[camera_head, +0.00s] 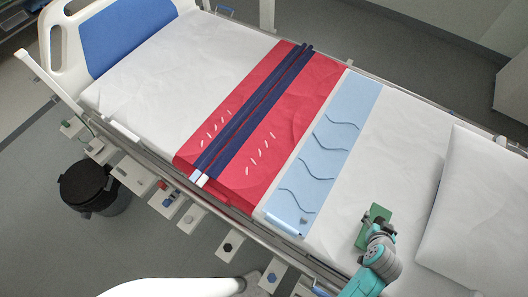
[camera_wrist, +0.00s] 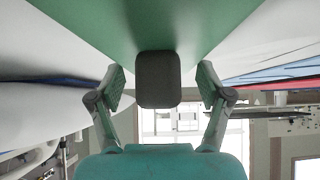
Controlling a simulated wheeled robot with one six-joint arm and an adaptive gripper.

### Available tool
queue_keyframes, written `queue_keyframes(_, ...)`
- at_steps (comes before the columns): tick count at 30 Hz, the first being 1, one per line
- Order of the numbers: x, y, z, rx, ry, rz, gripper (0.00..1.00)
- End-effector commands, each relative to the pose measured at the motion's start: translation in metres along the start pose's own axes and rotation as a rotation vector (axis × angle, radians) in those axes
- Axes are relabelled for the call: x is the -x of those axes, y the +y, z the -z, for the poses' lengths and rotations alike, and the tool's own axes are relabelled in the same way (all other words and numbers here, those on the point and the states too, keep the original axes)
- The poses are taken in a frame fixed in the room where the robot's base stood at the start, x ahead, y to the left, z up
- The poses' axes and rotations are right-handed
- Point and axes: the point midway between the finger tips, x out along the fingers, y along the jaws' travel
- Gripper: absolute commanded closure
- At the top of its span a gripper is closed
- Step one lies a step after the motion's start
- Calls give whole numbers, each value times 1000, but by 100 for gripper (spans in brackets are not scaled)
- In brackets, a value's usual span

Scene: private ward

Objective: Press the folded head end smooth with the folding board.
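A light-blue folded band (camera_head: 328,150) with dark wavy crease lines lies across the bed, along the right edge of the red cover (camera_head: 290,130). It appears to be the folded head end, on the pillow side. The green folding board (camera_head: 377,226) is over the white sheet, right of the band and apart from it. My gripper (camera_head: 378,242) is at the board. In the wrist view the board (camera_wrist: 225,25) fills the top, and its dark grey handle (camera_wrist: 157,80) is between my fingers. Gaps show on both sides of the handle, so the fingers look open around it.
A white pillow (camera_head: 480,205) lies right of my gripper. Two dark-blue straps (camera_head: 250,115) cross the red cover. Bed rails run along both long sides, with several small control boxes (camera_head: 190,217) at the near side. A black bin (camera_head: 90,187) stands on the floor at left.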

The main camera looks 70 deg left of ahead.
Motion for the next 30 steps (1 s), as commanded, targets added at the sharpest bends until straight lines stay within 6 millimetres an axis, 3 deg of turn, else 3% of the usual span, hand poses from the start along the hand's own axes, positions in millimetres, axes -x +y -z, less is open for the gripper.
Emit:
queue_keyframes(1,0,0,-1,0,-2,0,82)
queue_keyframes(3,0,0,-1,0,-1,0,92)
queue_keyframes(30,34,0,35,0,0,0,92)
